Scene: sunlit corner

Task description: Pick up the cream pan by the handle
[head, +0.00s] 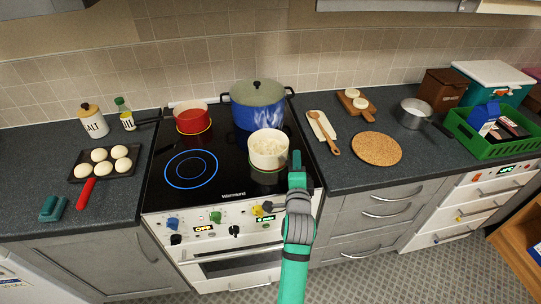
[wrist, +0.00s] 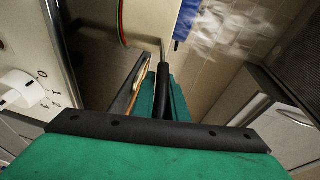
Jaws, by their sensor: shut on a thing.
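The cream pan (head: 268,146) is upright over the front right of the black stove, with pale contents inside. Its side also shows at the top of the wrist view (wrist: 150,20), with a striped band at its base. Its dark handle (wrist: 162,100) points toward my gripper (head: 297,165). In the wrist view my gripper's green fingers are shut on the handle. In the head view the gripper hides most of the handle. I cannot tell whether the pan's base touches the glass.
A blue lidded pot (head: 257,108) stands close behind the pan, steam beside it. A red pan (head: 192,119) is at the back left of the stove, near a lit blue ring (head: 191,169). A wooden spoon (head: 325,134) and round cork mat (head: 376,149) lie on the right counter.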

